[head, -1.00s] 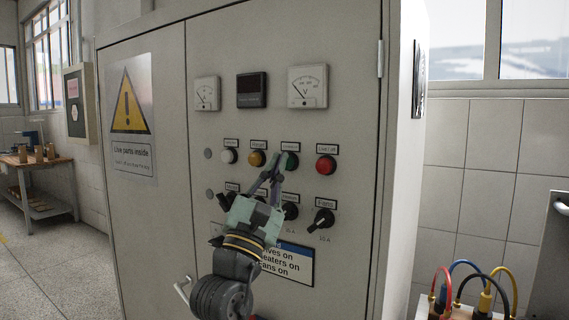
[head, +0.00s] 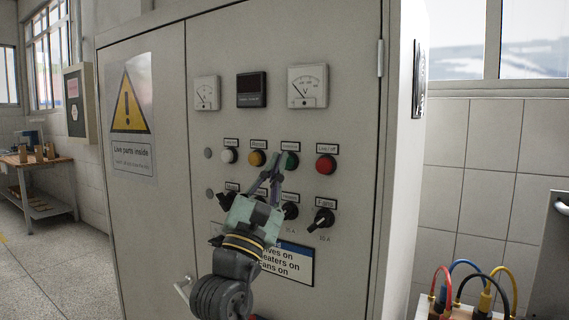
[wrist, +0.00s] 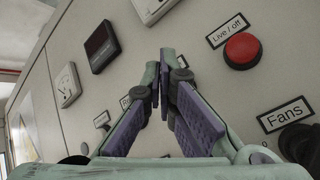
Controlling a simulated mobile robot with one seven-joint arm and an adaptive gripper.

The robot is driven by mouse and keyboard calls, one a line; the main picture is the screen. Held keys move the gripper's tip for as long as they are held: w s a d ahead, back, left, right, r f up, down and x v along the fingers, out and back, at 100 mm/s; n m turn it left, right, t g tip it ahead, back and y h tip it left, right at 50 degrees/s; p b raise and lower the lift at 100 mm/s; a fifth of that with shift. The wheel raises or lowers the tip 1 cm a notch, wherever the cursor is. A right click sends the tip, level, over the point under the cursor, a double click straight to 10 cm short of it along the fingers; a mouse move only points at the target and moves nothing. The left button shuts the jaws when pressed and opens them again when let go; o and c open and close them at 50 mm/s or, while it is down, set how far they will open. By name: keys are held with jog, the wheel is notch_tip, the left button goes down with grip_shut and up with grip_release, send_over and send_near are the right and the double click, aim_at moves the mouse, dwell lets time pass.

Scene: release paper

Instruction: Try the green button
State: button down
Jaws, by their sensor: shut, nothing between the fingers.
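The green button (head: 291,160) sits in the upper row on the front of a grey cabinet, between a yellow button and a red button. In the head view my fingers partly cover its left side. My gripper (head: 279,157) is shut and empty, with its fingertips pointing at the panel right at the green button. I cannot tell whether they touch it. In the wrist view my gripper (wrist: 165,60) has its fingertips together in front of the panel, and the green button is hidden behind them.
The red button (head: 326,165) is just right of the green one, the yellow button (head: 257,158) and white button (head: 229,156) are left. Black rotary knobs, including the right one (head: 324,217), stick out below. Meters (head: 308,87) are above. A grey cabinet door (head: 345,130) carries all these.

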jog(key=shift+w+d, duration=0.25)
jog(key=shift+w, duration=0.1)
jog(key=shift+w+d+p, duration=0.3)
jog(key=shift+w+p, duration=0.05)
jog(key=shift+w, duration=0.05)
dwell(1.1)
jog(key=shift+s+a, duration=0.55)
jog(key=shift+s, duration=0.15)
jog(key=s+a, duration=0.1)
jog(key=s, duration=0.1)
jog(key=s+a+p, duration=0.1)
jog(key=s+a, duration=0.1)
dwell(0.5)
dwell(0.5)
